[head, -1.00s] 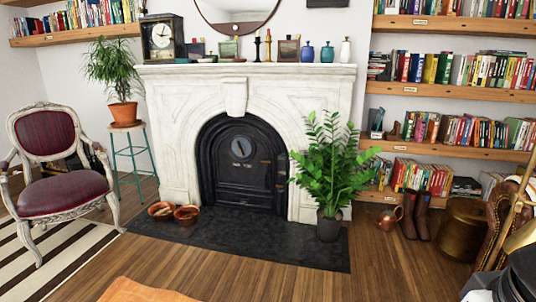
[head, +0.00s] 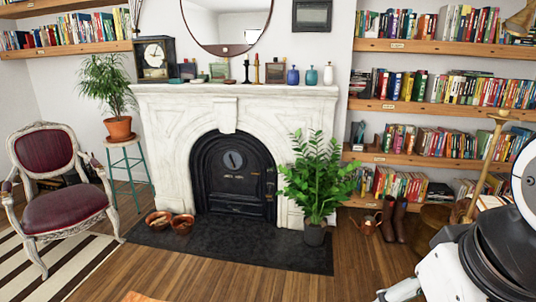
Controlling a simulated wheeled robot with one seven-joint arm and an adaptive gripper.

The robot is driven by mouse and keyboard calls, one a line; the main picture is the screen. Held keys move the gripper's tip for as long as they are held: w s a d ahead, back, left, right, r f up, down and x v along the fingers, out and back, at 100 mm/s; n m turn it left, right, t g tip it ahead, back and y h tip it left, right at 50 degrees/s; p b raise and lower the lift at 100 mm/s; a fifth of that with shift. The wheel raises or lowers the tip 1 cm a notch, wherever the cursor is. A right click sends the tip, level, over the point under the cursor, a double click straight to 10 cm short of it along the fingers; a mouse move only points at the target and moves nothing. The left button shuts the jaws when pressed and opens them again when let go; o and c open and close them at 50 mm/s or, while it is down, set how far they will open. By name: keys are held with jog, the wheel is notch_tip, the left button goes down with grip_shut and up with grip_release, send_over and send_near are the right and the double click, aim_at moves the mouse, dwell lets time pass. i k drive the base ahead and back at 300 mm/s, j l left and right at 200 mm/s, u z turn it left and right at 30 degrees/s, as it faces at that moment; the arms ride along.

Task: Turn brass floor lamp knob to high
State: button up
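A slim brass post (head: 486,168) with a small flat top stands at the right of the head view, in front of the bookshelves. It looks like part of the brass floor lamp. A tan, shade-like shape (head: 521,20) is cut off at the upper right corner; I cannot tell whether it belongs to the lamp. No knob can be made out. I cannot make out my gripper's fingers.
A potted plant (head: 314,236) stands by the fireplace (head: 160,140). A copper watering can (head: 366,224) and brown boots (head: 394,220) are on the floor left of my arm. A red armchair (head: 60,208) is at left.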

aim_at(501, 112)
jog(key=z, duration=1.05)
